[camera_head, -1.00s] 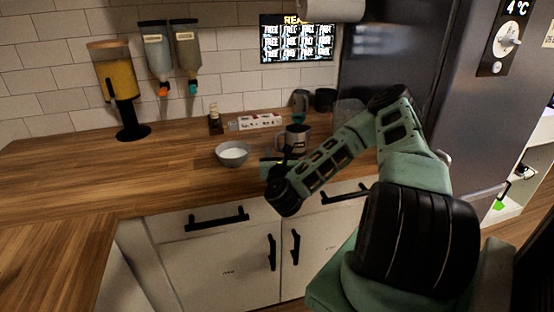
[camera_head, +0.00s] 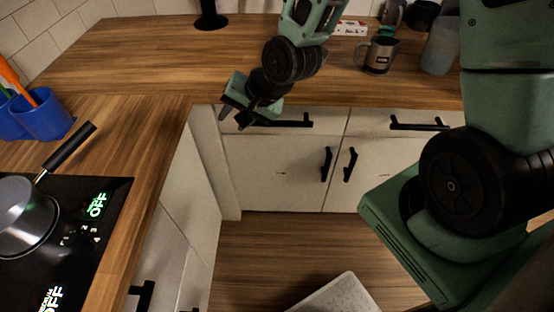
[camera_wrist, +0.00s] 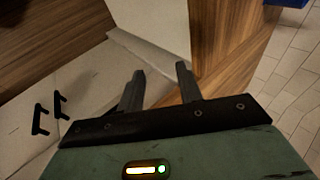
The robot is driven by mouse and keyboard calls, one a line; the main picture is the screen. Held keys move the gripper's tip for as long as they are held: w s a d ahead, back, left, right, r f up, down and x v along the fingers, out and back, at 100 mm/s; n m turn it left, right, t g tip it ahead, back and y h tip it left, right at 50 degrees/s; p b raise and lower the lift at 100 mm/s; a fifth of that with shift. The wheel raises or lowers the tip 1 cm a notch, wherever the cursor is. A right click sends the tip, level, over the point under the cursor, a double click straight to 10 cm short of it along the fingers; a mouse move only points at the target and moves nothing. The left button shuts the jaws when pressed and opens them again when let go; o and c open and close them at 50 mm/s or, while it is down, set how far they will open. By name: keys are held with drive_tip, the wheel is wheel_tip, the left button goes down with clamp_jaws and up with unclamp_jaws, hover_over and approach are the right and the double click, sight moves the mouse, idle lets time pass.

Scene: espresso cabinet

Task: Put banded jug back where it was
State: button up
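A grey metal jug (camera_head: 377,55) with a dark band or label stands upright on the wooden counter, right of the arm in the head view. I take it to be the banded jug. My gripper (camera_head: 231,115) is well left of it, pointing down in front of the counter's front edge, apart from the jug. In the wrist view my gripper (camera_wrist: 160,75) has two fingers spread with nothing between them. The jug is not in the wrist view.
A pan (camera_head: 25,215) sits on the black cooktop (camera_head: 105,195) at left, its handle toward the counter. Blue cups (camera_head: 45,118) holding utensils stand behind it. A translucent container (camera_head: 440,48) is right of the jug. Floor below is partly open, with a pale slab (camera_head: 335,298).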

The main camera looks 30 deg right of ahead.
drive_tip(key=s+r+n+g+h, duration=0.1)
drive_tip(key=s+r+n+g, duration=0.1)
drive_tip(key=s+n, duration=0.3)
drive_tip(key=s+a+r+n+g+h, duration=0.1)
drive_tip(key=s+r+n, duration=0.3)
drive_tip(key=s, duration=0.6)
drive_tip(key=s+a+r+n+g+h, duration=0.1)
drive_tip(key=s+r+n+g+h, duration=0.1)
drive_tip(key=s+n, duration=0.4)
drive_tip(key=shift+s+a+r+g, duration=0.2)
drive_tip(key=shift+s+r+g, duration=0.2)
drive_tip(key=shift+s+r, duration=0.4)
drive_tip(key=shift+w+r, duration=0.1)
drive_tip(key=shift+w, duration=0.05)
